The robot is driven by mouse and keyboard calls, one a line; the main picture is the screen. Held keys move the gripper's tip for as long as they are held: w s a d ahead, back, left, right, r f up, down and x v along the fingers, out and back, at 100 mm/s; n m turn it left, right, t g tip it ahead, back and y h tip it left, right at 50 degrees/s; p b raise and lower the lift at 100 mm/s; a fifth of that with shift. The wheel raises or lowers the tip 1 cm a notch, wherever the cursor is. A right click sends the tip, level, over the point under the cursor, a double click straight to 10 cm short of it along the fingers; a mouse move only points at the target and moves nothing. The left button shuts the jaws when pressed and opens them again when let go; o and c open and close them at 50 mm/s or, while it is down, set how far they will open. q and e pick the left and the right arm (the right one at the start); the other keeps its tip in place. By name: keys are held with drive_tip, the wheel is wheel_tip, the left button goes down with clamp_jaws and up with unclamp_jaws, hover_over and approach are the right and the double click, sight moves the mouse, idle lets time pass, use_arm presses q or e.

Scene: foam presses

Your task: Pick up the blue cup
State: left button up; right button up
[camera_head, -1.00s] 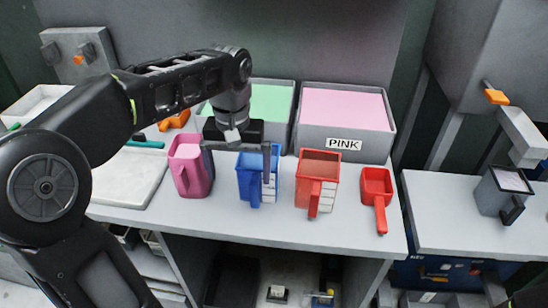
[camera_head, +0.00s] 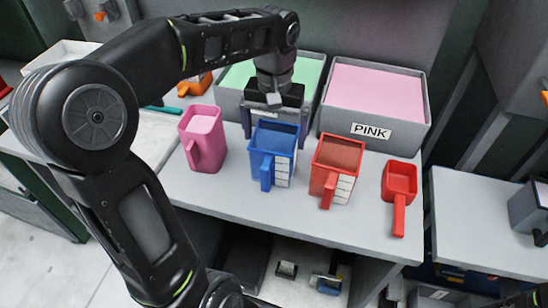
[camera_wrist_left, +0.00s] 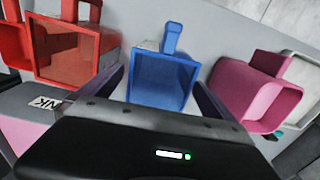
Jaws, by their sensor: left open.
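The blue cup (camera_head: 274,140) stands upright on the grey counter, between a pink cup and a red cup, its handle toward the counter's front edge. It also shows in the left wrist view (camera_wrist_left: 163,82), opening toward the camera. My left gripper (camera_head: 275,132) is open and points down at the cup from behind. Its fingers are on either side of the cup, as the left wrist view also shows (camera_wrist_left: 162,98). The cup partly hides the fingers in the head view; I cannot tell whether they touch it. My right gripper is not in view.
The pink cup (camera_head: 203,140) stands close on the left, the red cup (camera_head: 336,168) close on the right. A red scoop (camera_head: 399,184) lies farther right. Behind are a green-filled bin (camera_head: 316,70) and a grey bin labelled PINK (camera_head: 415,125). The counter's front strip is clear.

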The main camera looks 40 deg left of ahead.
use_arm(q)
drive_tip(key=shift+f, duration=0.5)
drive_tip(key=f, duration=0.5)
drive_tip(key=shift+a+f+p, duration=0.1)
drive_tip(key=shift+a+p, duration=0.1)
drive_tip(key=shift+p, duration=0.2)
drive_tip(key=shift+c, duration=0.3)
drive_tip(key=c, duration=1.1)
wheel_tip(320, 180, up, 10)
idle(0.5)
